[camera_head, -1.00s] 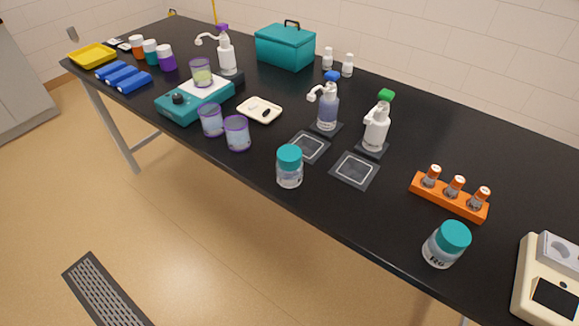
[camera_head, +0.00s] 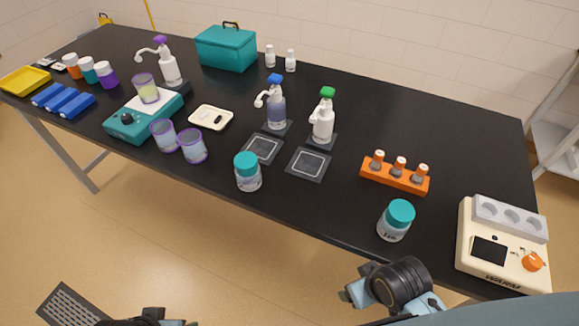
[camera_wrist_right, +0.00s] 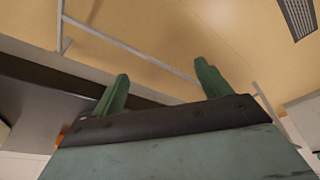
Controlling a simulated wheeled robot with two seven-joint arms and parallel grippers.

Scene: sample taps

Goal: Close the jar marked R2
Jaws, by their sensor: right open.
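Two clear jars with teal lids stand upright on the black bench in the head view. One jar (camera_head: 394,222) is near the front right edge and carries small dark lettering that I cannot read with certainty. The other jar (camera_head: 248,172) is near the front edge at the middle, and I see no readable mark on it. Both lids sit on top; I cannot tell how tight they are. My right gripper (camera_wrist_right: 162,84) shows its two green fingers apart and empty in the right wrist view, over floor and table legs. My left gripper's fingers are not visible.
A cream device (camera_head: 503,245) stands right of the lettered jar. An orange rack (camera_head: 394,176) with small vials is behind it. Purple-rimmed cups (camera_head: 193,147) stand left. The back right bench is clear.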

